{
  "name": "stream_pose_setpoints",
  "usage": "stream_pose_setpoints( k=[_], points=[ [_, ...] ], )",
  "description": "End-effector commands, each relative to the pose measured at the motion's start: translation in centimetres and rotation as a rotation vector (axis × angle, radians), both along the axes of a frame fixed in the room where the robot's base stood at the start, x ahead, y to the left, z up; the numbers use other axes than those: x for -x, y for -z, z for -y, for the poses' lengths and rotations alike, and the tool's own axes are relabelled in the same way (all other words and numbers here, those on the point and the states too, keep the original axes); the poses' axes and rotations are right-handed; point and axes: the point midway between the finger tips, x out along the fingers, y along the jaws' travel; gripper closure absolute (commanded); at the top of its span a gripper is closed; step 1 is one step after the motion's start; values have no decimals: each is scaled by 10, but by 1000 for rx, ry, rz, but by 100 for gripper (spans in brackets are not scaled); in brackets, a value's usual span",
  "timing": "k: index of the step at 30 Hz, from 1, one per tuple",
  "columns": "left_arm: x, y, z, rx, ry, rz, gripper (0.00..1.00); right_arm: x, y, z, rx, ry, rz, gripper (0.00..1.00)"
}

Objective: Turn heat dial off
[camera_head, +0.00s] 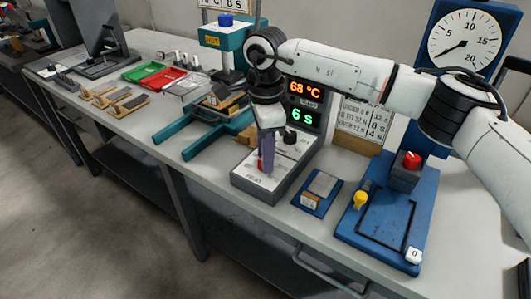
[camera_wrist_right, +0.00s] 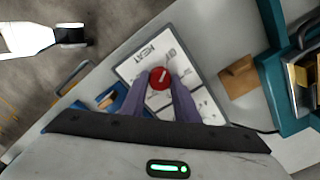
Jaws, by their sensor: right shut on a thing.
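The heat dial (camera_wrist_right: 159,77) is a red round knob with a pale pointer line, on a white panel marked HEAT (camera_wrist_right: 142,65) in the right wrist view. My right gripper (camera_head: 267,168) reaches down to this panel in the head view, over the grey heater box (camera_head: 245,187). Its two purple fingers (camera_wrist_right: 160,92) are shut on the red dial, one on each side. In the head view the fingers mostly hide the dial. The display (camera_head: 304,101) behind reads 68 °C and 6 s. My left gripper does not show in the head view.
A blue pad with a small block (camera_head: 318,190) and a blue fixture (camera_head: 385,225) with a red knob stand to the right. A teal press (camera_head: 195,130) stands left. Green (camera_head: 143,70) and red trays lie farther left. A gauge (camera_head: 465,42) stands behind.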

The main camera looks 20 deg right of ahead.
Motion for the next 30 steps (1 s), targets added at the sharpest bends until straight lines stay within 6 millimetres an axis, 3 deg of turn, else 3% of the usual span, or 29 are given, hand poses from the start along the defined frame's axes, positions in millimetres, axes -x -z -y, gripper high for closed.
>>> stream_pose_setpoints(
  k=[1, 2, 5, 17, 30],
  points=[
    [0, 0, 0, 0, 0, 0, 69, -1, -2, 0, 0, -1, 5, 95],
    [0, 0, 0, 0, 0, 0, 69, -1, -2, 0, 0, -1, 5, 71],
    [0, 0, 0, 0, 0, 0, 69, -1, -2, 0, -1, -1, 4, 54],
    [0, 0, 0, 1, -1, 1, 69, -1, -8, 0, 0, 0, 3, 53],
    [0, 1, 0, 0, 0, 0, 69, -1, -87, 0, 0, 0, 5, 53]
  ],
)
